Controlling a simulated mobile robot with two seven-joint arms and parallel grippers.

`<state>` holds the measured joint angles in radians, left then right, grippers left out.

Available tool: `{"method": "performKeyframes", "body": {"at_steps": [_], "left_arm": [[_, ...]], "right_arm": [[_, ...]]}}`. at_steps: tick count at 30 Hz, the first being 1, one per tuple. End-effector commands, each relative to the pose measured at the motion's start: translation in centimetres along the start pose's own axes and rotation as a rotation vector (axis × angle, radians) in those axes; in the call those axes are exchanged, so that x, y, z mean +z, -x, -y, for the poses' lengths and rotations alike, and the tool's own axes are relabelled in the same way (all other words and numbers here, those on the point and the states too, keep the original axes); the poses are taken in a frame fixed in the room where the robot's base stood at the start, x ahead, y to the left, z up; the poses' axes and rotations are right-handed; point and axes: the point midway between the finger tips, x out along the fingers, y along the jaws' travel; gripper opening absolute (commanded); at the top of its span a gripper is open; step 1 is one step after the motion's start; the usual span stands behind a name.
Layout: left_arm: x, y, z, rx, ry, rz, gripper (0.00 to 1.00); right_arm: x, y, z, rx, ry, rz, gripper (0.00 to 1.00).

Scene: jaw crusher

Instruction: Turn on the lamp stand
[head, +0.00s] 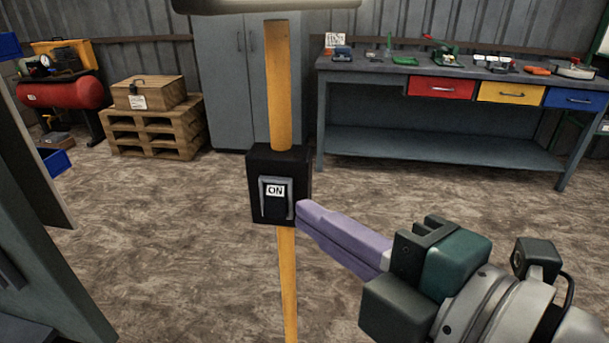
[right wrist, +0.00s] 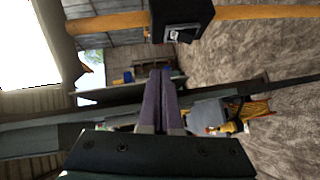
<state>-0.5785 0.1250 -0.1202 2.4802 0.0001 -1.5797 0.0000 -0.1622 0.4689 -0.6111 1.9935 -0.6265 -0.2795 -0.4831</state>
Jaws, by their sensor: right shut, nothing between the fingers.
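The lamp stand is a yellow pole (head: 278,85) standing upright in the middle of the head view. A black switch box (head: 262,160) is fixed on it, with a rocker switch (head: 275,205) labelled "ON" on its front face. In the right wrist view the box (right wrist: 190,12) is at the top, past the fingertips. My right gripper (head: 303,210) has purple fingers that are shut and empty. Its tips overlap the box's right edge in the head view; in the right wrist view (right wrist: 160,72) a gap shows between them and the box. My left gripper is not in view.
A workbench (head: 440,70) with tools and coloured drawers stands at the back right. Grey cabinets (head: 208,70), a wooden crate (head: 148,93) on pallets and a red tank (head: 62,92) are at the back left. The floor around the pole is clear.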

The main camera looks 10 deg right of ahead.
Motion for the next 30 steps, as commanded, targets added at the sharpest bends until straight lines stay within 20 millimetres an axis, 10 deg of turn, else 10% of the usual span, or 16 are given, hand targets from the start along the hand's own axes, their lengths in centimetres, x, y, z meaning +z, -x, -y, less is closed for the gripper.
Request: {"method": "performKeyframes", "body": {"at_steps": [21,30], "left_arm": [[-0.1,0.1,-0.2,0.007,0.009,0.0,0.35],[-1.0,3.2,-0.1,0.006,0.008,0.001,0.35]], "right_arm": [[0.5,3.0,-0.8,-0.005,-0.035,0.028,0.0],[7.5,8.9,1.0,-0.205,-0.778,0.605,0.0]]}}
